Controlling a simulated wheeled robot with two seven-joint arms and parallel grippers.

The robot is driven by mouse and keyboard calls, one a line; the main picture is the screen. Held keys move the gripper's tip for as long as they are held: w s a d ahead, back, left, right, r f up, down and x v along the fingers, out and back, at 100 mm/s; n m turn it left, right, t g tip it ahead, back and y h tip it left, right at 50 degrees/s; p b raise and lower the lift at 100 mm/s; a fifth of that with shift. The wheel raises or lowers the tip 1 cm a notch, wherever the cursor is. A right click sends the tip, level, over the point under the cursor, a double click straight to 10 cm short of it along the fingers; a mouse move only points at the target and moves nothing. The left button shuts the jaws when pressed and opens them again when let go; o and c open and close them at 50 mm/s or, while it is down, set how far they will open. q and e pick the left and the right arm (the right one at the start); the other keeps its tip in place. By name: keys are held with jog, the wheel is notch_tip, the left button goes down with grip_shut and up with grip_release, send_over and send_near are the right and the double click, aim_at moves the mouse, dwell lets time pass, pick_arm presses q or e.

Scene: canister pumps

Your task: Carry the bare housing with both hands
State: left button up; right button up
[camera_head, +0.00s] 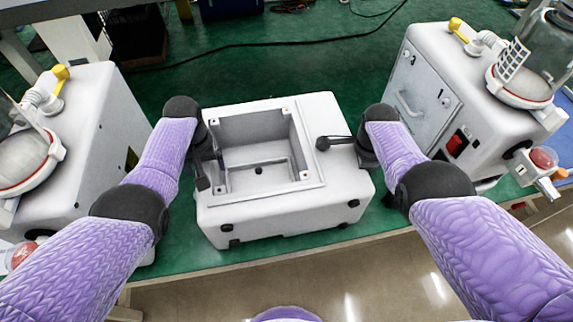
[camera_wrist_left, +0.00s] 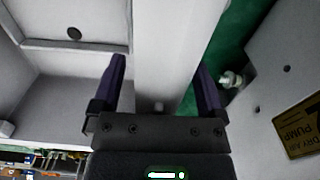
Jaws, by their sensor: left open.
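The bare housing (camera_head: 345,190) is a white box with an open rectangular recess in its top. It stands upright on the green bench between my two arms. My left gripper (camera_head: 211,168) is at the recess's left wall. In the left wrist view its open fingers (camera_wrist_left: 162,68) straddle that wall, one on the recess side and one on the outer side, with a gap visible beside the wall. My right gripper (camera_head: 336,143) reaches over the housing's right top from the right side. Its finger spacing is not clear.
A white pump unit (camera_head: 85,115) stands close on the left, and another (camera_head: 425,90) with a glass canister (camera_head: 535,65) stands on the right. The green bench surface (camera_head: 250,70) is mostly clear behind the housing, with a black cable crossing it. The bench's front edge is just before the housing.

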pick_arm(q)
jog(key=shift+f, duration=0.2)
pick_arm(e)
jog(key=shift+f, duration=0.2)
pick_arm(q)
jog(key=c, duration=0.8)
pick_arm(e)
jog(key=c, duration=0.8)
pick_arm(q)
grip_shut()
pick_arm(e)
grip_shut()
pick_arm(q)
jog(key=shift+r, duration=0.1)
pick_arm(e)
jog(key=shift+r, duration=0.1)
